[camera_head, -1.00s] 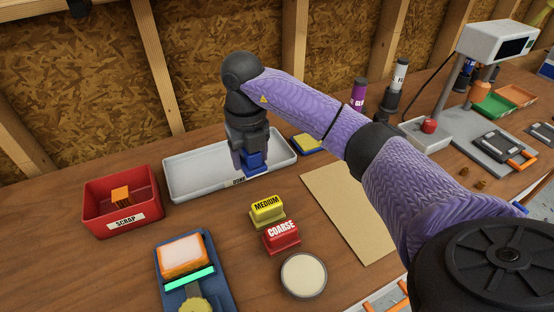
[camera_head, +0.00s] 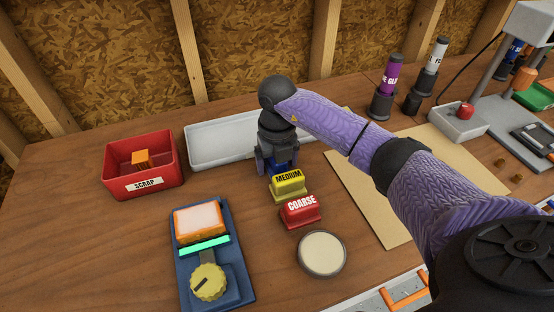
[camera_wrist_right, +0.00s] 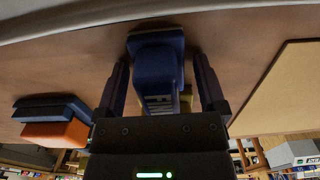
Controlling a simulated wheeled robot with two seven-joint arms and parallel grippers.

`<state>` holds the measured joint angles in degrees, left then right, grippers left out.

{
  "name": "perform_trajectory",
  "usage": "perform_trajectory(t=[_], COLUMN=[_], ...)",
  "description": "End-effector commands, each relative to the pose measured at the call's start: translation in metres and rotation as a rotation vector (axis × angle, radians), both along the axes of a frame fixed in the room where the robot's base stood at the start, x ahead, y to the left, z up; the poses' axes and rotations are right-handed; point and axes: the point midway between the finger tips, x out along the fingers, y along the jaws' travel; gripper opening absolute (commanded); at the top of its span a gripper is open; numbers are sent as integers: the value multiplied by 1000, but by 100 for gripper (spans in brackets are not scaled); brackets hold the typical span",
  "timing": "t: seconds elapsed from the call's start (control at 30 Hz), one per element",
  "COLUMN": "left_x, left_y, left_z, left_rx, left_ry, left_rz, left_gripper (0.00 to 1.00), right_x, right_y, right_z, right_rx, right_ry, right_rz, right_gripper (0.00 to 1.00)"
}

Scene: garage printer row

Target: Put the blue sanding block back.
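The blue sanding block (camera_head: 281,167) stands on the bench just behind the yellow MEDIUM block (camera_head: 287,185), with the red COARSE block (camera_head: 301,211) in front of that, forming a row. My right gripper (camera_head: 278,165) is down over the blue block, pointing at the bench. In the right wrist view the blue block (camera_wrist_right: 157,65) lies between the two spread fingers (camera_wrist_right: 162,85), with narrow gaps seeming to show at its sides. Much of the block is hidden by the gripper in the head view. My left gripper is not in view.
A white tray (camera_head: 215,154) lies behind the row. A red SCRAP bin (camera_head: 143,182) holds an orange piece. A blue dial device (camera_head: 235,285) is at front left, a round cream disc (camera_head: 322,253) at front. A tan board (camera_head: 375,215) lies right, under my arm.

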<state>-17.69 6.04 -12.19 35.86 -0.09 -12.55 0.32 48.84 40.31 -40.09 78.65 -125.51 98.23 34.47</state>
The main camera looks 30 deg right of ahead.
Motion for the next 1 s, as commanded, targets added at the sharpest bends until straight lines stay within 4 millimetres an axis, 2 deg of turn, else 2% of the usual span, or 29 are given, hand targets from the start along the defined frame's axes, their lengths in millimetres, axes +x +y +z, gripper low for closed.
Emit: perform_trajectory(t=[0.27,0.37,0.7,0.83,1.0], left_x=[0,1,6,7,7], left_y=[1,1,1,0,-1], left_z=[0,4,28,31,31], left_rx=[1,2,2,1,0], left_ry=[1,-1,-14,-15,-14], left_rz=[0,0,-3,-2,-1], left_gripper=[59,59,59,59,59], right_x=[0,0,1,0,0], right_y=[0,0,0,0,0], right_z=[0,9,100,119,124], right_rx=[0,0,-1,0,0], right_ry=[0,-3,-5,-2,0], right_rz=[0,0,-1,0,0], right_gripper=[99,99,99,99,99])
